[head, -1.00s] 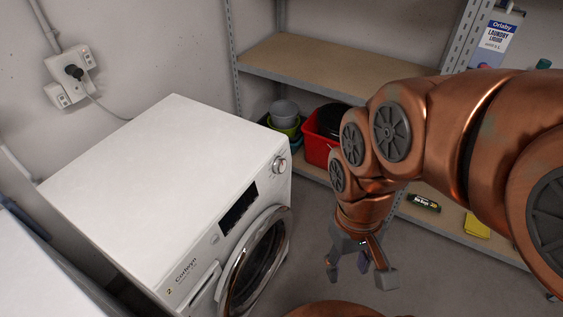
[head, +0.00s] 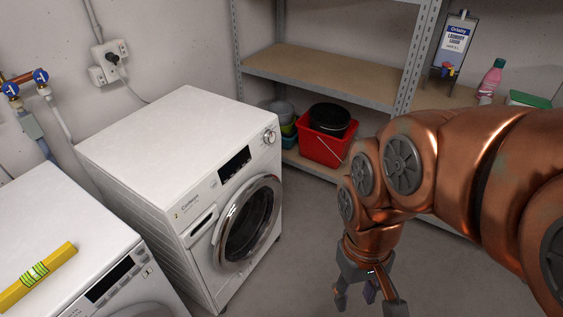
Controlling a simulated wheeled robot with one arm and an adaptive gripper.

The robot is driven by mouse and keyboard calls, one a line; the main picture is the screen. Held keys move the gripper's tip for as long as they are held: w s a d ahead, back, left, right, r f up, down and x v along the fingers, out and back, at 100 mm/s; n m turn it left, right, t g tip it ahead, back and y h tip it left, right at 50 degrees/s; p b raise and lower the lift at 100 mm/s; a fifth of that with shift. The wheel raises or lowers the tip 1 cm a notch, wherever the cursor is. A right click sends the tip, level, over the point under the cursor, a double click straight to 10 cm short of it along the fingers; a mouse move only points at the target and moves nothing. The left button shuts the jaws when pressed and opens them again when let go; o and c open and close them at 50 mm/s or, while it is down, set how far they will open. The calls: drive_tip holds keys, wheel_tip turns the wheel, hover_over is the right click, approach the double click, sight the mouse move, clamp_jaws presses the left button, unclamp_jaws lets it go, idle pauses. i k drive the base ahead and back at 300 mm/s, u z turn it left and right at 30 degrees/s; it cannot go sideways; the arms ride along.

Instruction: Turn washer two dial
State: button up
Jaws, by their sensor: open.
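Washer two (head: 232,215) is the white frontloader in the middle of the head view, with a small "2" at the left of its front panel. Its round dial (head: 269,136) sits at the right end of that panel, beside the dark display (head: 234,163). The chrome-ringed door (head: 249,219) below looks closed. My gripper (head: 368,303) hangs open and empty over the floor, right of the washer and lower than the dial. It is well apart from the dial, and nothing covers the dial.
A second white washer (head: 65,231) marked "1" stands at lower left with a yellow level-like bar (head: 37,277) on top. A red bucket (head: 318,145) and metal shelving (head: 318,72) stand behind. Grey floor (head: 290,270) lies free between washer two and my gripper.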

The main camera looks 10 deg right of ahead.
sight(270, 136)
drive_tip(key=z, duration=1)
drive_tip(key=k, duration=0.1)
drive_tip(key=u, duration=1.85)
drive_tip(key=i, duration=0.8)
drive_tip(key=z, duration=0.4)
